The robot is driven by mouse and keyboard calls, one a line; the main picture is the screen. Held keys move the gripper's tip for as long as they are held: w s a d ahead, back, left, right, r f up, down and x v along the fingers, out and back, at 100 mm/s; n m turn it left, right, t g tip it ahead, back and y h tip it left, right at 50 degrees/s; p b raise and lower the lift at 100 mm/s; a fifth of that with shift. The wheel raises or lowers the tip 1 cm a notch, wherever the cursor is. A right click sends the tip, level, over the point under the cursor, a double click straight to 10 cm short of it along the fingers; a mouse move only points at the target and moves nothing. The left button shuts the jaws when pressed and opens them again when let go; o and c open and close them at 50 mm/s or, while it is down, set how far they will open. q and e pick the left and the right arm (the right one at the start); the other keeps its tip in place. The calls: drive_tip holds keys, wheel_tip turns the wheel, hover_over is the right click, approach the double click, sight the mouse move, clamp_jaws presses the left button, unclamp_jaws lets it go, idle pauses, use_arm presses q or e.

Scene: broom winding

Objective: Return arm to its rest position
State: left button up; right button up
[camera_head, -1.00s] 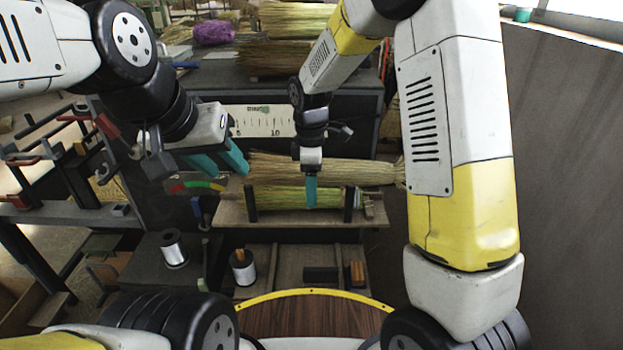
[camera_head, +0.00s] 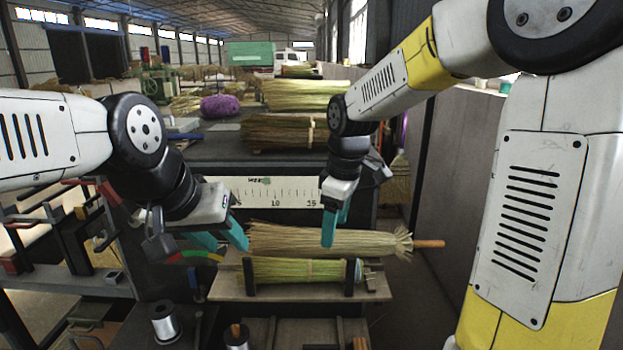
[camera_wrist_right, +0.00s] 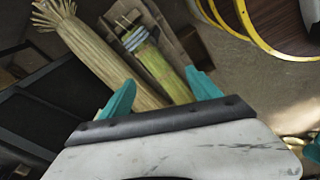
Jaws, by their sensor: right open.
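My right gripper (camera_head: 336,226) hangs fingers down, open and empty, in front of the longer broom and above the shelf. In the right wrist view its two teal fingers (camera_wrist_right: 160,80) are spread with nothing between them. My left gripper (camera_head: 220,238) is at the left end of the brooms, its teal fingers apart and empty. A longer broom (camera_head: 375,242) with an orange handle lies behind. A shorter green broom bundle (camera_head: 295,270) rests between dark upright posts on the wooden shelf (camera_head: 240,293). Both also show in the right wrist view.
A dark workbench with a white ruler strip (camera_head: 270,192) stands behind the brooms, with straw bundles (camera_head: 285,130) and a purple bundle (camera_head: 220,106) on top. A rack with clamps (camera_head: 75,240) is at the left. Wire spools (camera_head: 164,322) stand low in front. A grey wall is at the right.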

drive_tip(key=s+d+r+m+t, duration=0.2)
drive_tip(key=s+d+r+m, duration=0.1)
drive_tip(key=s+m, duration=0.3)
drive_tip(key=s+d+r+m+t+y, duration=0.1)
drive_tip(key=s+d+r+m+t, duration=0.1)
drive_tip(key=s+d+m, duration=0.4)
drive_tip(key=s+r, duration=0.1)
drive_tip(key=s, duration=0.2)
drive_tip(key=shift+s+r+m+t, duration=0.3)
drive_tip(key=shift+s+m+t, duration=0.1)
